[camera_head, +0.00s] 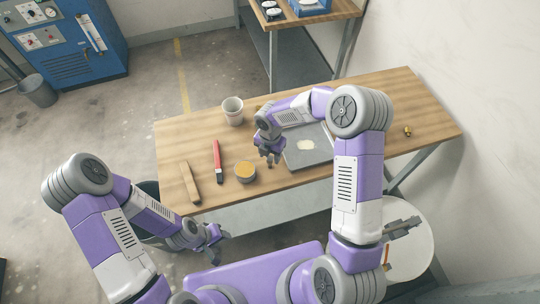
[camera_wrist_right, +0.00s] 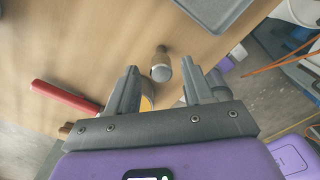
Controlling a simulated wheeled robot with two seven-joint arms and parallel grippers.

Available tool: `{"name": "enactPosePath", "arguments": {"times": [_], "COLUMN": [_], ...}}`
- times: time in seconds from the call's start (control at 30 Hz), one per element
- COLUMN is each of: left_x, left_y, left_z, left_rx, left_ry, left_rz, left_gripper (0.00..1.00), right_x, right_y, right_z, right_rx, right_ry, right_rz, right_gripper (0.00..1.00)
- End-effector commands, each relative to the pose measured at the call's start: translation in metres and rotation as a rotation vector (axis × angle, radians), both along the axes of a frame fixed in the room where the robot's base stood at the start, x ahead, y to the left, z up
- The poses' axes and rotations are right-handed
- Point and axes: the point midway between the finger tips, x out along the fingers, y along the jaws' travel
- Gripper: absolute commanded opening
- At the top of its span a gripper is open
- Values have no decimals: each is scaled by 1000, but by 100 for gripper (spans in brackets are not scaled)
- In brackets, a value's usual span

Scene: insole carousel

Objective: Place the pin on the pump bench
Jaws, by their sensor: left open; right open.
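A small peg-like object with a tan shaft and a pale grey rounded end, perhaps the pin (camera_wrist_right: 161,67), shows on the wooden top in the right wrist view. It appears between and beyond the fingertips of my right gripper (camera_wrist_right: 158,88), which is open and empty. In the head view my right gripper (camera_head: 270,158) hangs low over the wooden bench (camera_head: 435,120), between the orange-filled tin and the grey tray, and hides most of the peg. My left gripper (camera_head: 217,236) is open and empty, in front of the bench's front edge. I cannot tell which table is the pump bench.
An orange-filled tin (camera_head: 245,171), red-handled tool (camera_head: 217,160), wooden stick (camera_head: 190,182), pale cup (camera_head: 232,110) and grey tray (camera_head: 309,158) lie around my right gripper. A small brass piece (camera_head: 407,131) lies at right, with free wood around it. Another table (camera_head: 345,8) stands behind.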

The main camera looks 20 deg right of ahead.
Motion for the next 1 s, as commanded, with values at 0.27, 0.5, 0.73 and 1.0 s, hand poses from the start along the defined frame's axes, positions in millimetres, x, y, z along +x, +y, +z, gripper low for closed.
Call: {"name": "enactPosePath", "arguments": {"times": [0.27, 0.5, 0.73, 1.0], "left_x": [0, 0, 0, 0], "left_y": [0, 0, 0, 0], "left_z": [5, 8, 8, 8], "left_rx": [0, 0, 0, 0], "left_ry": [0, 0, 0, 0], "left_rz": [0, 0, 0, 0], "left_gripper": [43, 43, 43, 43], "right_x": [0, 0, -1, -1], "right_y": [0, 0, 0, 0], "right_z": [62, 99, 108, 107], "right_rx": [0, 1, 0, 0], "right_ry": [-3, -1, 1, 1], "right_rz": [0, 0, 1, 1], "right_gripper": [51, 51, 51, 51]}}
